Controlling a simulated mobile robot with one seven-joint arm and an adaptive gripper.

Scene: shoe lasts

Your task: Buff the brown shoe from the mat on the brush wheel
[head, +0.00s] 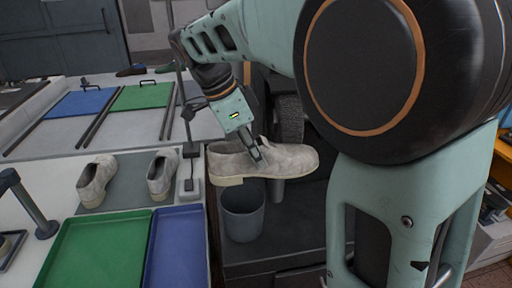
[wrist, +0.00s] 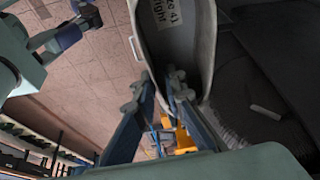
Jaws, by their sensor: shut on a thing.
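My gripper (head: 257,150) is shut on a dusty grey-beige shoe (head: 285,162), pinching the wall of its opening. The shoe is held roughly level, sole down, toe to the right. In the wrist view my gripper (wrist: 158,88) grips the shoe's edge, and the shoe (wrist: 205,45) shows a label inside reading size 41, right. The dark brush wheel (head: 290,115) stands just behind the shoe, partly hidden by it and by my arm; whether they touch I cannot tell. Two similar greyish shoes, one left (head: 95,182) and one right (head: 161,172), stand on the grey mat (head: 126,190).
A green tray (head: 95,250) and a blue tray (head: 177,250) lie at the front left. A grey bin (head: 243,212) is below the held shoe. A thin post (head: 187,110) stands close to its heel. Blue and green panels (head: 143,97) lie behind.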

